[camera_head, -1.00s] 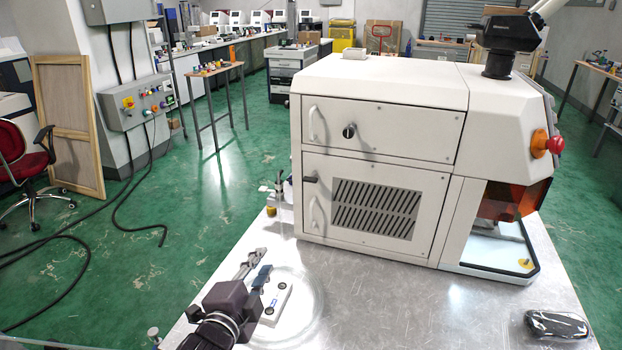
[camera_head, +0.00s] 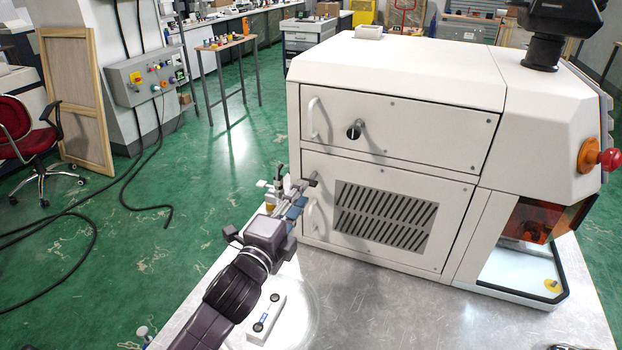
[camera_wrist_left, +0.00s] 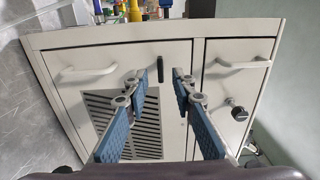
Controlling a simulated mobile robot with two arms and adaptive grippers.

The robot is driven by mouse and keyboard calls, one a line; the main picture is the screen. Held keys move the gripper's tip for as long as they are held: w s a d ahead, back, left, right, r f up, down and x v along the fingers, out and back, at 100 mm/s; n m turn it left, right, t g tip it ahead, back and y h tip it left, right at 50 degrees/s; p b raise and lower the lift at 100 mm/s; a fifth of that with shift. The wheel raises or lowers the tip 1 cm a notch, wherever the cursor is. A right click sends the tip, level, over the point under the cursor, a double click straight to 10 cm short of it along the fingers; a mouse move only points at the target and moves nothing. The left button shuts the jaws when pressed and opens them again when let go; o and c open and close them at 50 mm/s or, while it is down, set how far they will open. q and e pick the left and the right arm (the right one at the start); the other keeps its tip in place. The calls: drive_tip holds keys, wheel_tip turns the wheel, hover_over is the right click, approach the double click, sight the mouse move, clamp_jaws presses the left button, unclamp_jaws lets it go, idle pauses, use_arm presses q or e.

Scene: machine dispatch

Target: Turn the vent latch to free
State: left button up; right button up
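The vent latch is a small black bar on the lower, grilled door (camera_head: 455,200) of the white machine. It shows in the left wrist view (camera_wrist_left: 160,76), just beyond and between the fingertips, pointing up and down in that picture. In the head view the latch is mostly covered by my left gripper (camera_head: 298,192), which is at the left edge of that door. In the left wrist view my left gripper (camera_wrist_left: 158,80) is open, its blue-padded fingers spread with nothing between them. Contact with the latch does not show. My right gripper is not in view.
The upper door has a handle (camera_head: 317,118) and a round black knob (camera_head: 353,132). The lower door has a handle (camera_head: 312,218) and a vent grille (camera_head: 385,218). A white block with black dots (camera_head: 266,318) lies on the metal table (camera_head: 390,310). A red button (camera_head: 609,159) sits at right.

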sight(309, 181)
use_arm(q)
drive_tip(key=x, duration=0.5)
drive_tip(key=shift+w+d+p, duration=0.1)
drive_tip(key=shift+w+p, duration=0.1)
drive_tip(key=shift+p, duration=0.2)
drive_tip(key=shift+w+d, duration=0.1)
drive_tip(key=shift+w, duration=0.1)
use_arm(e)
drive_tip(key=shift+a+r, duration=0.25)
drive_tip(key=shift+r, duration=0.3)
use_arm(q)
drive_tip(key=shift+c, duration=0.4)
drive_tip(key=c, duration=0.5)
clamp_jaws()
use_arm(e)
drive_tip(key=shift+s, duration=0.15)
